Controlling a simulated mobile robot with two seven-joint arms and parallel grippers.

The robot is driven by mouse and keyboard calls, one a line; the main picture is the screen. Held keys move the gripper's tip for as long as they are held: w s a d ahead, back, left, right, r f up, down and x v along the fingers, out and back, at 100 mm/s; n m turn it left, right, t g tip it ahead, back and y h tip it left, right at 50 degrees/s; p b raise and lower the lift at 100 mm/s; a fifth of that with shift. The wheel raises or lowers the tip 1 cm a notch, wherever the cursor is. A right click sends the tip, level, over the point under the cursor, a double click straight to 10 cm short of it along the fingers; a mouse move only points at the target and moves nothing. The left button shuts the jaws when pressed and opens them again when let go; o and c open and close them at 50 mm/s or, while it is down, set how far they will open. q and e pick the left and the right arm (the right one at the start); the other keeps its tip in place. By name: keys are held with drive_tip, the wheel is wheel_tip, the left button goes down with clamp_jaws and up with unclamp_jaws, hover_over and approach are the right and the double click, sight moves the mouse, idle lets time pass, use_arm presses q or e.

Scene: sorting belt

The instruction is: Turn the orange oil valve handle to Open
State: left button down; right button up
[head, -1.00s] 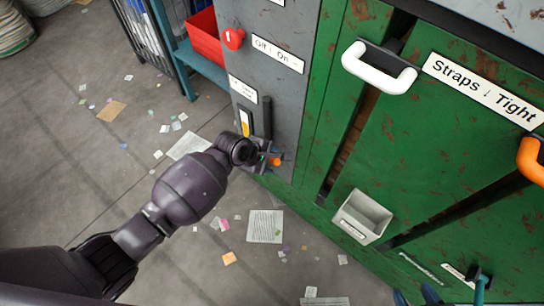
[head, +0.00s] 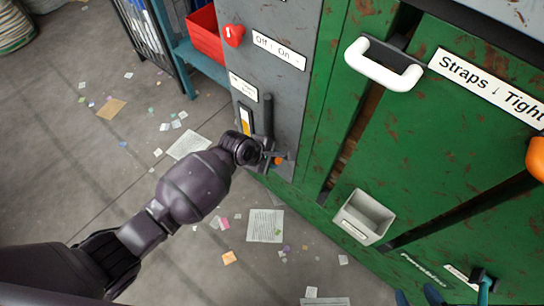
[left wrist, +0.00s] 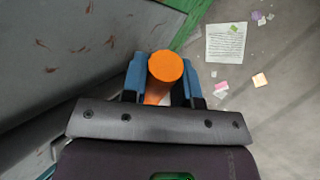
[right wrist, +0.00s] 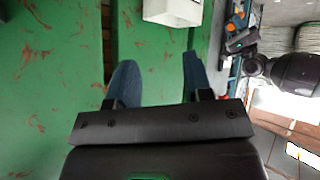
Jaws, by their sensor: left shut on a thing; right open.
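The orange valve handle (left wrist: 165,68) stands between the blue fingers of my left gripper (left wrist: 163,80) in the left wrist view, its round end facing the camera. My left gripper (head: 272,158) is shut on it. In the head view, only a small orange part of the handle (head: 279,161) shows at the lower part of the grey panel; the gripper hides the rest. A label (head: 243,87) sits above it on the panel, too small to read. My right gripper (right wrist: 158,80) is open and empty in front of the green machine; its blue tips (head: 419,296) show at the bottom of the head view.
The grey panel (head: 285,75) also carries a red knob (head: 233,36) with an Off/On label. The green machine (head: 400,150) has a white handle (head: 383,66), a Straps/Tight label (head: 488,84) and a pale box (head: 362,217). Paper scraps litter the floor.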

use_arm(q)
drive_tip(key=shift+r, duration=0.15)
use_arm(e)
drive_tip(key=shift+r, duration=0.15)
use_arm(q)
drive_tip(key=shift+w+a+r+h+p, duration=0.2)
drive_tip(key=shift+r+h+p, duration=0.1)
drive_tip(key=shift+h+p, duration=0.15)
drive_tip(key=shift+r+g, duration=0.1)
drive_tip(key=shift+g, duration=0.3)
drive_tip(key=shift+w+a+r+n+g+h+p, duration=0.2)
drive_tip(key=shift+w+a+n+g+h+p, duration=0.15)
drive_tip(key=shift+h, duration=0.3)
drive_tip(key=shift+w+a+r+n+g+h, duration=0.1)
drive_tip(key=shift+a+r+n+g+h, duration=0.2)
drive_tip(key=shift+h, duration=0.5)
drive_tip(key=shift+w+a+n+g+h, duration=0.15)
drive_tip(key=shift+a+n+g+h, duration=0.1)
drive_tip(key=shift+h, duration=0.25)
drive_tip(key=shift+w+a+r+g+h, duration=0.15)
drive_tip(key=shift+a+g+h, duration=0.1)
drive_tip(key=shift+g+h, duration=0.05)
use_arm(e)
drive_tip(key=shift+s+d, duration=0.1)
drive_tip(key=shift+s, duration=0.1)
drive_tip(key=shift+c, duration=0.3)
